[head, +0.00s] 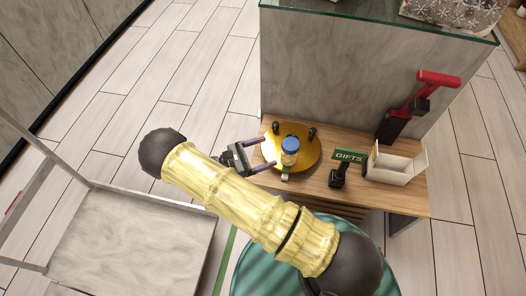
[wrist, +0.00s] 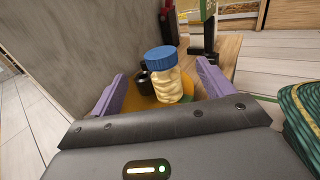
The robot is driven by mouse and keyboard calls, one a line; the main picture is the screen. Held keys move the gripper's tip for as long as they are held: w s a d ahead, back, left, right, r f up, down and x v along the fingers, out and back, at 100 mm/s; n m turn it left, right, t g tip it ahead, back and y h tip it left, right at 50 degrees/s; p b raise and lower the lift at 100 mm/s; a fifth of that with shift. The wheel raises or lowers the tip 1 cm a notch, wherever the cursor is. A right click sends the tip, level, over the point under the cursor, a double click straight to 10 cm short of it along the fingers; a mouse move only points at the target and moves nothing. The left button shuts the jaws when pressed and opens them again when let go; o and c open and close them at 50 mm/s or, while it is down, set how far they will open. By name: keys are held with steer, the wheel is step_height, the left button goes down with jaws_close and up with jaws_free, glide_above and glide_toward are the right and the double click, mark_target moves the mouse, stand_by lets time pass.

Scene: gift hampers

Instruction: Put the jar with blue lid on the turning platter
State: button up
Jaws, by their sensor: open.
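The jar with blue lid (head: 289,158) has a pale cream body and stands upright, apparently on the round yellow turning platter (head: 310,153). In the wrist view the jar (wrist: 174,85) is centred between the fingers, with the platter (wrist: 146,103) under and behind it. My gripper (head: 271,151) is open and empty, coming in from the left at the platter's edge. Its purple fingers (wrist: 160,85) show clear gaps to the jar on both sides. I cannot tell exactly how far the jar lies between the fingertips.
Small dark items (head: 312,133) stand on the platter's far side. A green GIFTS sign (head: 349,156), a white open box (head: 395,166) and a red-handled black tool (head: 392,128) are to the right on the wooden table (head: 412,197). A grey panel (head: 340,85) rises behind. A green round stool-like thing (head: 256,268) stands in front.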

steer(key=s+d+r+m+g+y, duration=0.1)
steer(key=s+d+r+m+y, duration=0.4)
steer(key=r+m+y, duration=0.3)
steer(key=s+d+r+m+g+y, duration=0.1)
steer(key=s+d+r+m+y, duration=0.4)
steer(key=r+m+y, duration=0.4)
step_height(320, 180, up, 4)
steer(key=s+m, duration=0.1)
steer(key=m, duration=0.3)
steer(key=shift+d+f, duration=0.25)
steer(key=shift+s, duration=0.1)
steer(key=shift+r+p, duration=0.5)
